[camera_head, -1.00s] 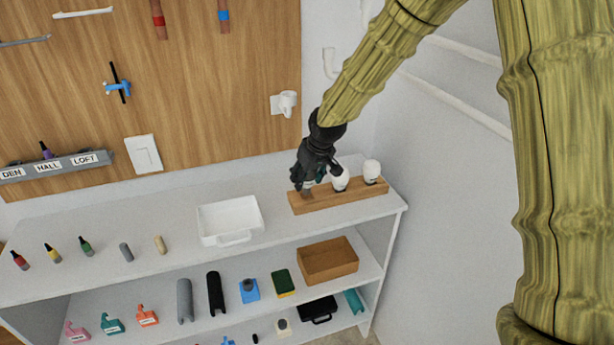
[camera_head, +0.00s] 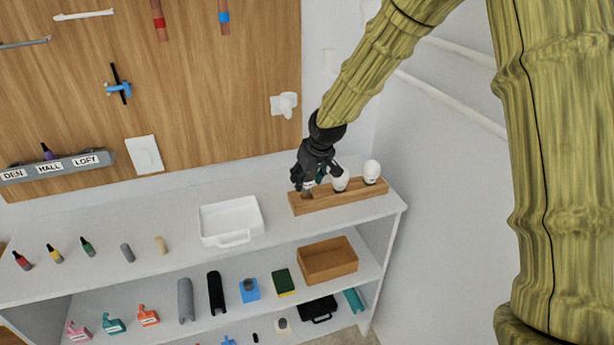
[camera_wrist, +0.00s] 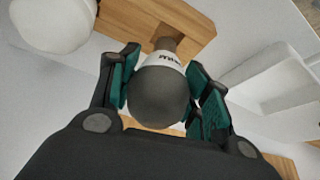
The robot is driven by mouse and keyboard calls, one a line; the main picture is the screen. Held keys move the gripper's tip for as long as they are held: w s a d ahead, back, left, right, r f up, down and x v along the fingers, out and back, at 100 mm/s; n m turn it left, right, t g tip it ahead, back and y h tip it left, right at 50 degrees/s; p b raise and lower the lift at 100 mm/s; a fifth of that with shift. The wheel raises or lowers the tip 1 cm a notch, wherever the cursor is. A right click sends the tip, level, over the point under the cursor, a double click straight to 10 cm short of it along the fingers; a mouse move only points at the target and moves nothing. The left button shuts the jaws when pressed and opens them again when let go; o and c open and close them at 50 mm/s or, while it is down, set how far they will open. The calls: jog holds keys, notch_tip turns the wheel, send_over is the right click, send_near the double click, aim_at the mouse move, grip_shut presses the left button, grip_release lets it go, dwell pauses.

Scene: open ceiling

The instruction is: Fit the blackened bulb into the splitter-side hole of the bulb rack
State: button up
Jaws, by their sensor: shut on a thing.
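The blackened bulb (camera_wrist: 160,95) is dark grey with a pale collar bearing print and a metal base. My gripper (camera_wrist: 165,92) is shut on it, with teal pads on both sides of the globe; the gripper also shows in the head view (camera_head: 311,187). The bulb's base points at the wooden bulb rack (camera_wrist: 135,15), at the rack's left end in the head view (camera_head: 328,200). Whether the base is inside a hole or just above it, I cannot tell. Two white bulbs (camera_head: 340,181) (camera_head: 372,171) stand upright in the rack, to the right of my gripper.
A white tray (camera_head: 204,222) stands on the shelf top left of the rack. Farther left are small bottles (camera_head: 87,247) and cylinders. A wooden box (camera_head: 328,262) sits on the shelf below. The wood-panelled wall with a white splitter-like fitting (camera_head: 284,105) rises behind.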

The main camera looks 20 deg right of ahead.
aim_at(307, 186)
jog(key=shift+f+b, duration=0.7)
jog(key=shift+f, duration=1.05)
dwell(0.4)
jog(key=o, duration=1.1)
jog(key=shift+r, duration=0.15)
jog(key=v, duration=1.1)
jog(key=shift+s+r, duration=0.25)
jog(key=shift+r, duration=0.05)
